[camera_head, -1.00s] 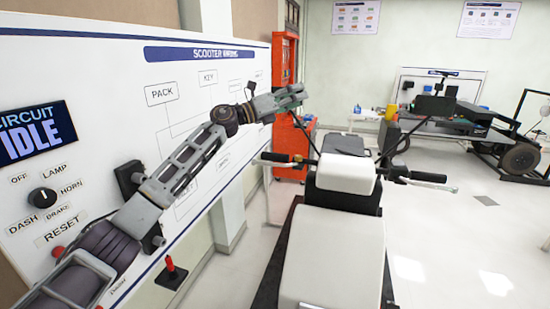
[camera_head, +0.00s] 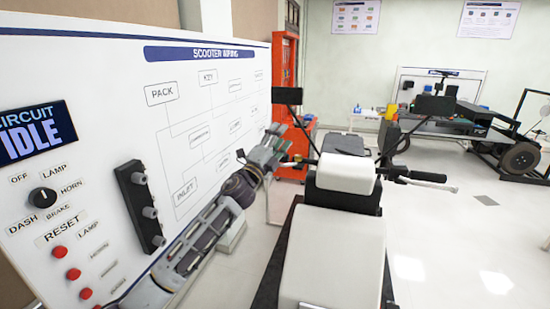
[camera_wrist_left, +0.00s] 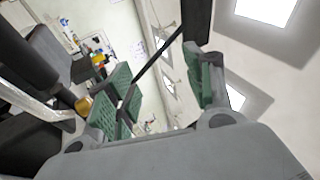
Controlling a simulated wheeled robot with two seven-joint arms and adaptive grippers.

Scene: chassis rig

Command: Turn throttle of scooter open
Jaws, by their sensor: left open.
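The scooter has a white seat (camera_head: 330,250) and a black handlebar. Its right-hand grip (camera_head: 398,173), with a lever, shows clear of my arms. The left-hand end of the handlebar is largely hidden behind my left gripper (camera_head: 273,146), which is open beside it in the head view. In the left wrist view the green-padded fingers of my left gripper (camera_wrist_left: 160,92) stand apart. A thin dark mirror stalk (camera_wrist_left: 160,58) shows between them, seemingly beyond, and nothing is visibly gripped. Whether a finger touches the handlebar, I cannot tell. My right gripper is not in view.
A black mirror (camera_head: 287,96) stands just above my left gripper. The wiring board (camera_head: 120,90), with a dial (camera_head: 42,197), red buttons and a screen reading IDLE, lines the left side. An orange cabinet (camera_head: 285,70) stands behind.

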